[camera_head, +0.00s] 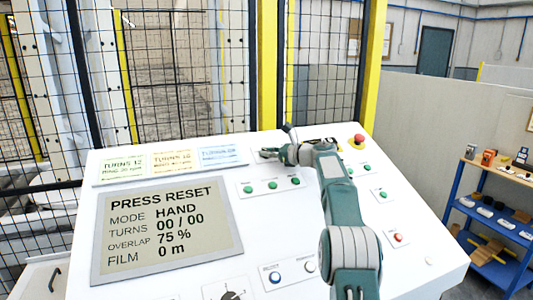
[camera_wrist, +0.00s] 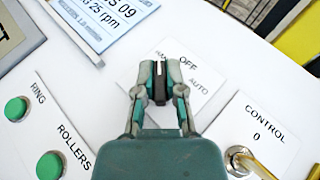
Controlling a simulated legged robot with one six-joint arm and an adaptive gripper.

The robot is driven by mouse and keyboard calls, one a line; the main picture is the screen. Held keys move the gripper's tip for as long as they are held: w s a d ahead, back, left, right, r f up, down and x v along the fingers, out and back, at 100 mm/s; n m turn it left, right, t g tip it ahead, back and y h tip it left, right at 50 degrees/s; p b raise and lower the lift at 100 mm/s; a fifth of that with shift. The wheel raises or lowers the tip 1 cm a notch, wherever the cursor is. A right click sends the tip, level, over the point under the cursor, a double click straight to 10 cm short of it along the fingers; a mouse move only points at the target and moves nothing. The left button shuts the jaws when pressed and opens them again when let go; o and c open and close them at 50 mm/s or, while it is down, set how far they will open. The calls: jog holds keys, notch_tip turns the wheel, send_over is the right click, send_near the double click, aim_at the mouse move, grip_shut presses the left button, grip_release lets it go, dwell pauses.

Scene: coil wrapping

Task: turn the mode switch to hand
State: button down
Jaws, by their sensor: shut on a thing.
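The mode switch (camera_wrist: 158,88) is a dark knob on a white plate (camera_wrist: 190,95) marked OFF and AUTO, with a third label at upper left partly covered by a finger. My gripper (camera_wrist: 160,78) is shut on the knob, one finger on each side. The knob's long axis runs about straight up in the wrist view, towards the side of the partly covered label. In the head view my gripper (camera_head: 272,153) is at the back of the white console and hides the switch. The display (camera_head: 165,228) reads PRESS RESET and MODE HAND.
A key switch marked CONTROL 0 (camera_wrist: 240,160) is at right in the wrist view. Green RING (camera_wrist: 17,108) and ROLLERS (camera_wrist: 50,165) buttons are at left. A red emergency stop (camera_head: 358,139) stands at the console's back right. A mesh fence (camera_head: 180,70) is behind.

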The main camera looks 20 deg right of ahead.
jog(key=shift+f, duration=0.45)
jog(key=c, duration=0.7)
grip_release()
jog(key=shift+w+r, duration=0.1)
jog(key=shift+d+r, duration=0.15)
jog(key=shift+d, duration=0.1)
jog(key=v, duration=1.1)
jog(key=shift+s+d, duration=0.1)
jog(key=shift+s, duration=0.25)
